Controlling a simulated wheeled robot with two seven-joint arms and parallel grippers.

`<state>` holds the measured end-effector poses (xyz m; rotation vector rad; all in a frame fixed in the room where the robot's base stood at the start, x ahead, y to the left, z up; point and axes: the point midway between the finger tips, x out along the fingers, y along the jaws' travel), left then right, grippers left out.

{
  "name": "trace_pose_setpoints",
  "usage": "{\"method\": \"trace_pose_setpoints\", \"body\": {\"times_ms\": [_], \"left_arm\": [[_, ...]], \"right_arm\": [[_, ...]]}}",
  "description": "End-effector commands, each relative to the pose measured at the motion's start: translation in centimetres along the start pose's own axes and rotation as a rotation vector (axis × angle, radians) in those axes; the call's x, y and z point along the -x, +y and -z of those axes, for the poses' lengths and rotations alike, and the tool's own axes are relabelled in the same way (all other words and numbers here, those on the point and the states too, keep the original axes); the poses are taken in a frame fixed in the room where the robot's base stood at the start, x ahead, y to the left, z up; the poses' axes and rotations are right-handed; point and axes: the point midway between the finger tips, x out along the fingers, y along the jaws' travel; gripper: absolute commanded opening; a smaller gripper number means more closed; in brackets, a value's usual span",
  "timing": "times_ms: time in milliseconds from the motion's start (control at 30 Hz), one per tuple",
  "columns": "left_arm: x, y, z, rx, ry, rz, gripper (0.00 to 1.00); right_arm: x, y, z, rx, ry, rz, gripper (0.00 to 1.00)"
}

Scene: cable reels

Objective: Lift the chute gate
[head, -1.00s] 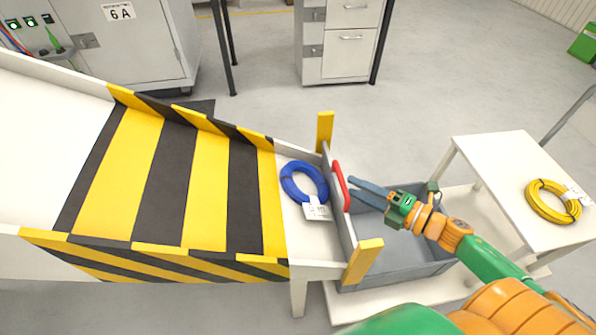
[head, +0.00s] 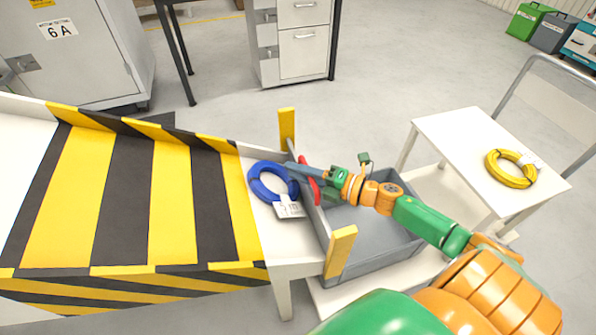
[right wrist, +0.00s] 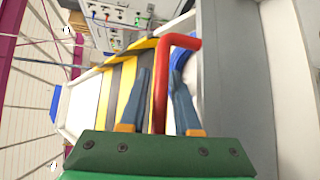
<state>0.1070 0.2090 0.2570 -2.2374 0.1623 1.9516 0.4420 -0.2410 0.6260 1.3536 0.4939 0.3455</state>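The chute gate (head: 319,222) is a pale upright panel across the low end of the chute, between two yellow posts. It is down, and a red handle (head: 313,191) stands out from its face. My right gripper (head: 303,170) is at the handle. In the right wrist view the red handle (right wrist: 161,85) runs between the two fingers of my right gripper (right wrist: 160,72), which are apart, with a gap showing beside the handle. A blue cable coil (head: 257,189) with a white tag lies on the chute behind the gate. My left gripper is not in view.
A grey crate (head: 392,262) stands below the gate under my right arm. A white trolley table (head: 455,135) at the right holds a yellow coil (head: 511,181). The chute (head: 171,200) is striped yellow and black. Cabinets stand at the back.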

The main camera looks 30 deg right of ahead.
Motion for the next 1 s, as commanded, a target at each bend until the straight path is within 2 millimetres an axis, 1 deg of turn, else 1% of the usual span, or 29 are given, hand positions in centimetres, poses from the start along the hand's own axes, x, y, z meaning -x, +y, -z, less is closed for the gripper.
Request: {"method": "trace_pose_setpoints", "body": {"times_ms": [33, 100, 1000], "left_arm": [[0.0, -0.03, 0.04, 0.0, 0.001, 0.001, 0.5], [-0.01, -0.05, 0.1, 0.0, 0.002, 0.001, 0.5], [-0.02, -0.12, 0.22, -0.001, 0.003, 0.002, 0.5]], "right_arm": [[0.01, -0.01, 0.0, 0.0, 0.0, 0.0, 0.15], [0.01, -0.01, 0.0, 0.0, 0.0, 0.0, 0.0], [0.02, -0.03, -0.01, -0.001, -0.001, 0.0, 0.0]]}}
